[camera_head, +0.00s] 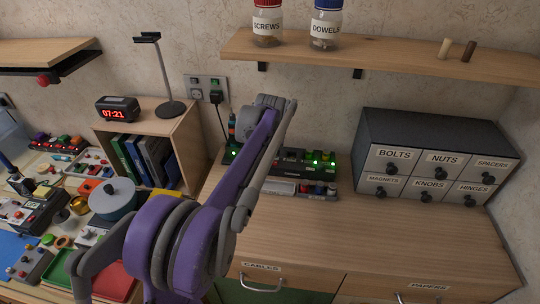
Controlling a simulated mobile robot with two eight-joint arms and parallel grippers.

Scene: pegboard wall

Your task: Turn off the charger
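A dark charger (292,168) with lit green lights stands on the wooden counter against the wall. My purple and grey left arm crosses in front of it and hides its middle-left part. A teal and dark upright item is at its left end, beside a green light. Small blocks and coloured parts sit along its front right, too small to make out. The end of my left arm (270,103) is above and in front of the charger. Its fingers are hidden behind the wrist, so I cannot tell whether they touch anything. My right gripper is not in view.
A black plug (215,96) with a cable sits in the wall socket. A drawer cabinet (432,160) stands to the right. A shelf (400,62) with jars hangs above. A clock (117,108) and lamp stand left. The front right counter (350,240) is clear.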

